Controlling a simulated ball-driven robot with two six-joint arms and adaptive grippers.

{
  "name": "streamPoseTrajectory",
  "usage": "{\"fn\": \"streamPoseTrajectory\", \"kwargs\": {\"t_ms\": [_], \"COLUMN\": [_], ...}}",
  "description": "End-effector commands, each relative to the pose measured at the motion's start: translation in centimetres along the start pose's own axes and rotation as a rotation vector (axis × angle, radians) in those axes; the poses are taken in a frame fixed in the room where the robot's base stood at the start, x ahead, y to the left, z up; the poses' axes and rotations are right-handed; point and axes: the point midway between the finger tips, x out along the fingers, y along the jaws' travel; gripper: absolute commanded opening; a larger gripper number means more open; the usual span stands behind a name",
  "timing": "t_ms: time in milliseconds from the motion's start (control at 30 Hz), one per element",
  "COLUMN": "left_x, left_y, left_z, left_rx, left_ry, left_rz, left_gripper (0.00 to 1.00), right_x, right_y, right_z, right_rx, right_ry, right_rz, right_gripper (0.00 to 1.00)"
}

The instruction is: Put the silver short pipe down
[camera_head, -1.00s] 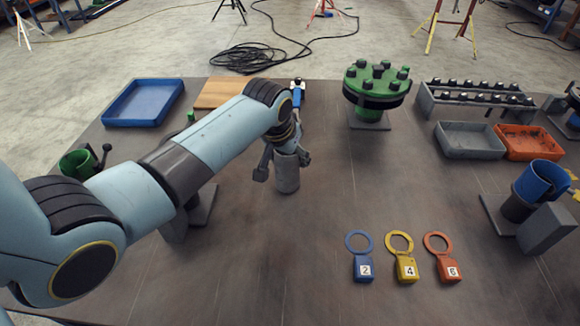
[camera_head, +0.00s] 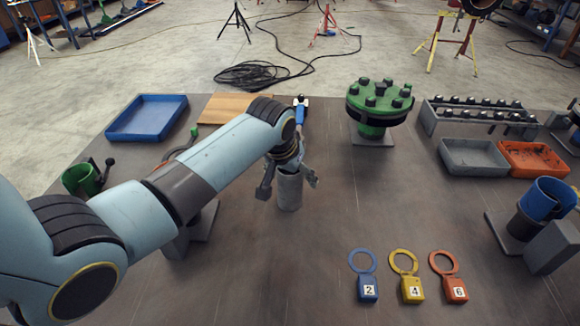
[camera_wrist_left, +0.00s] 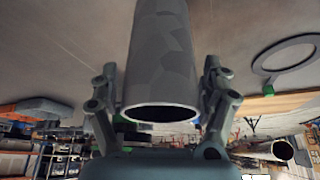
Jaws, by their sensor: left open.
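The silver short pipe (camera_head: 289,191) stands upright on the table in the middle of the head view. My left gripper (camera_head: 288,182) is around its upper part, one finger on each side. In the left wrist view the pipe (camera_wrist_left: 160,60) fills the middle, with its open end towards the camera. The fingers of my left gripper (camera_wrist_left: 160,95) stand apart on both sides of the pipe, with gaps showing. My right gripper is not in either view.
A green flanged pipe with bolts (camera_head: 377,108) stands behind to the right. Three numbered tags, blue (camera_head: 368,289), yellow (camera_head: 412,290) and orange (camera_head: 455,290), lie at the front right. A blue tray (camera_head: 147,118) lies back left. The table right of the pipe is clear.

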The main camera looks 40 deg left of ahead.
Motion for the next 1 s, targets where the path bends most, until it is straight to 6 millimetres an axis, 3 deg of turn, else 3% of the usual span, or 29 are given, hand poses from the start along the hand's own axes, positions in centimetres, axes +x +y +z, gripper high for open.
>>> {"fn": "streamPoseTrajectory", "kwargs": {"t_ms": [500, 700, 1000], "left_x": [-10.1, -11.7, -11.9], "left_y": [0.0, 0.0, 0.0], "left_z": [-0.1, 0.0, 0.0], "left_rx": [0.001, 0.0, 0.0], "left_ry": [0.004, 0.001, 0.0], "left_rz": [0.0, 0.0, 0.0], "left_gripper": [0.81, 0.81, 0.81], "right_x": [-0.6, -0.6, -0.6], "right_y": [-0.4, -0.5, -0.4], "right_z": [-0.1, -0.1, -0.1], "right_rx": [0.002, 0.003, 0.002], "right_ry": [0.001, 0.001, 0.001], "right_rz": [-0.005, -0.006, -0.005], "right_gripper": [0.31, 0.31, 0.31]}}
